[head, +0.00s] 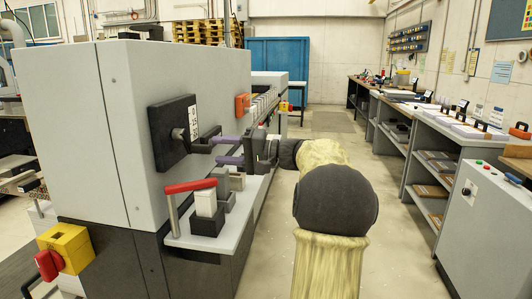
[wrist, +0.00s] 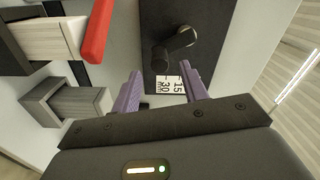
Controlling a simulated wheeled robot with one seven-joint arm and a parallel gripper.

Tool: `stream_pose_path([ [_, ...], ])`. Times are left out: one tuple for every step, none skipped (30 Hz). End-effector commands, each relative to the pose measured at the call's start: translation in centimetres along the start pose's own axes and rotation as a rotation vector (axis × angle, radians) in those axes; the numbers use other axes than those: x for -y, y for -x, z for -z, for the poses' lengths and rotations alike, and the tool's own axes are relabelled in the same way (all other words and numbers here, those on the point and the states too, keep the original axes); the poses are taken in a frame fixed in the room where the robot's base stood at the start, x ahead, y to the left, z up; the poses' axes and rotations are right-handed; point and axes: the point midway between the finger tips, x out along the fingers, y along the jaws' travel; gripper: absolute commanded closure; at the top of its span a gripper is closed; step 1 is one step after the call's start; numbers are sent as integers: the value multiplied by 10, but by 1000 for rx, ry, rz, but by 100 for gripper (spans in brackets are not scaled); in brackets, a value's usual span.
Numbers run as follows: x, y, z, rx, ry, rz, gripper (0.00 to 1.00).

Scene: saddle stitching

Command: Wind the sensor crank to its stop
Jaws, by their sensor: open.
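The sensor crank (head: 179,134) is a dark metal crank on a black plate (head: 166,118) fixed to the grey machine's side. In the wrist view the crank (wrist: 178,45) has a round shiny hub at upper right, and its arm runs down-left to a dark handle end. A white scale label (wrist: 170,85) with 15 and 30 lies beside it. My gripper (head: 215,150) has two purple fingers, open and empty, pointing at the plate. In the wrist view my gripper (wrist: 161,70) has the crank's handle end just ahead, roughly between the fingertips; I see no clear contact.
A small shelf (head: 228,222) below my gripper carries a red-topped lever (head: 191,186) and grey blocks (head: 237,180), close to the fingers. A yellow box with a red knob (head: 63,248) is at lower left. The aisle floor (head: 322,121) is clear.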

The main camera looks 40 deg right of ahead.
Motion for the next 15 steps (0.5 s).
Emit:
stream_pose_path([
  [0,12,1,-4,-1,-1,56],
  [0,18,1,-5,-1,-1,56],
  [0,26,1,-4,-1,-1,56],
  [0,32,1,-5,-1,-1,56],
  [0,38,1,-4,-2,-1,56],
  [0,46,1,-4,-1,-2,56],
  [0,52,1,-4,-1,-2,56],
  [0,58,1,-3,-1,-1,56],
  [0,66,1,-4,-2,-2,56],
  [0,72,1,-4,-1,-1,56],
  [0,78,1,-5,-1,-2,56],
  [0,86,1,-4,-1,-1,56],
  [0,92,1,-5,-1,-1,56],
  [0,96,1,-4,-1,0,56],
  [0,102,1,-3,-1,0,56],
])
